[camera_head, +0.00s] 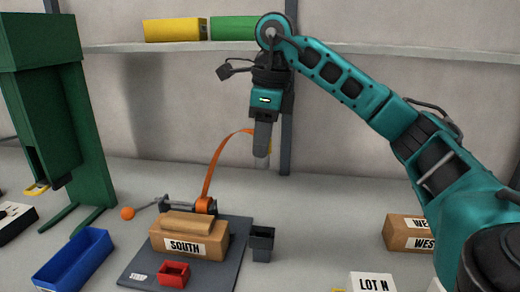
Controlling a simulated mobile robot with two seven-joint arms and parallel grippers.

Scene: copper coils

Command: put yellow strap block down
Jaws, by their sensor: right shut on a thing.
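My right gripper (263,150) hangs fingers down from the teal arm, above and behind the dark mat. It is shut on the end of an orange strap (212,165), at the yellow strap block, which the fingers almost wholly hide. The strap curves up from an orange reel (205,205) on a small dark strapping tool at the mat's back edge. A brown SOUTH package (186,245) sits on the dark mat (145,265), just in front of the reel. My left gripper is not in view.
A red tray (173,274) and a dark open bin (262,244) stand near the package. A blue bin (73,261) and a green stand (45,110) are at left. A WEST box (405,232) is at right. Bare table lies between the dark bin and WEST box.

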